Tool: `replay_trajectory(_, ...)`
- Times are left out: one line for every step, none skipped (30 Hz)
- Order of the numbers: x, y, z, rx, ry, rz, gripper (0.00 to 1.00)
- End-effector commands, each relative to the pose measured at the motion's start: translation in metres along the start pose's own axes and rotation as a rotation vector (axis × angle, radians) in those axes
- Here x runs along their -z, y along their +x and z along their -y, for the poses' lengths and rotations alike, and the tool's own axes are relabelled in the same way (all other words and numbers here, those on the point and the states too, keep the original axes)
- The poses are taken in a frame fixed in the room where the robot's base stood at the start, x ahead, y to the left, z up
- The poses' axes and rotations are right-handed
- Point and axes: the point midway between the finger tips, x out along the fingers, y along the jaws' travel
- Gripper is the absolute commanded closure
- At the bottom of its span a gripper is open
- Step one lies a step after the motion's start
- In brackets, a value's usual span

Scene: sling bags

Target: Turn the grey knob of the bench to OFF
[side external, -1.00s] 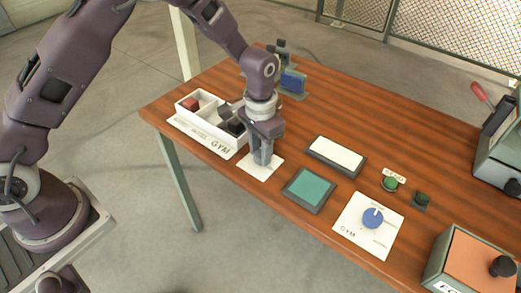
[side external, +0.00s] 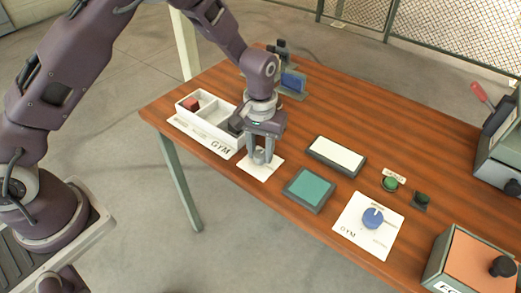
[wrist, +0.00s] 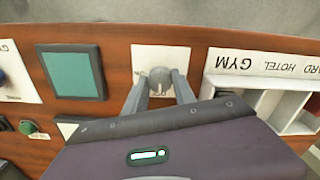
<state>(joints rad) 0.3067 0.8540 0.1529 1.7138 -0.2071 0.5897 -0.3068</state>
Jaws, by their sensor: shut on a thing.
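The grey knob (wrist: 160,74) stands on a white square plate (wrist: 143,57) at the bench's front edge. It is a small rounded grey piece, partly covered by the fingers in the wrist view; its pointer and the plate's markings are too small to read. In the side view the plate (side external: 252,171) shows below my gripper (side external: 261,158), which points down over it. My gripper (wrist: 160,84) is shut on the grey knob, one finger on either side. The wooden bench (side external: 290,125) carries it.
A white compartment tray (side external: 186,113) with a red block (side external: 191,104) stands left of my gripper. To the right are a teal pad (side external: 309,188), a white pad (side external: 336,154), a blue knob (side external: 373,219) and green buttons (side external: 390,183). Grey boxes stand far right.

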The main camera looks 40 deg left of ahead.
Motion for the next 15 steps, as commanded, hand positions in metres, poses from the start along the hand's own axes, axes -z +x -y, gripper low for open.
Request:
replay_trajectory(0.0004, -0.001, -0.0001, -0.001, -0.004, -0.001, 1.0)
replay_trajectory(0.0004, -0.001, -0.0001, -0.001, -0.005, -0.001, 1.0)
replay_trajectory(0.0004, -0.0009, -0.0001, -0.001, -0.005, -0.001, 1.0)
replay_trajectory(0.0004, -0.001, -0.0001, -0.001, -0.006, -0.001, 1.0)
replay_trajectory(0.0004, -0.001, -0.0001, -0.001, -0.006, -0.001, 1.0)
replay_trajectory(0.0004, -0.0009, -0.0002, -0.001, -0.006, -0.001, 1.0)
replay_trajectory(0.0004, -0.0009, -0.0002, -0.001, -0.006, -0.001, 1.0)
replay_trajectory(0.0004, -0.0009, -0.0002, -0.001, -0.005, -0.001, 1.0)
replay_trajectory(0.0004, -0.0009, -0.0002, -0.001, -0.005, -0.001, 1.0)
replay_trajectory(0.0004, -0.0009, -0.0002, -0.001, -0.005, -0.001, 1.0)
replay_trajectory(0.0004, -0.0009, -0.0002, -0.001, -0.005, -0.001, 0.67)
replay_trajectory(0.0004, -0.0009, -0.0002, -0.001, -0.005, -0.001, 0.59)
replay_trajectory(0.0004, -0.0008, -0.0002, -0.001, -0.005, -0.001, 0.53)
replay_trajectory(0.0004, -0.0007, -0.0002, -0.001, -0.005, -0.001, 0.47)
replay_trajectory(0.0003, -0.0006, -0.0001, -0.001, -0.005, 0.0, 0.47)
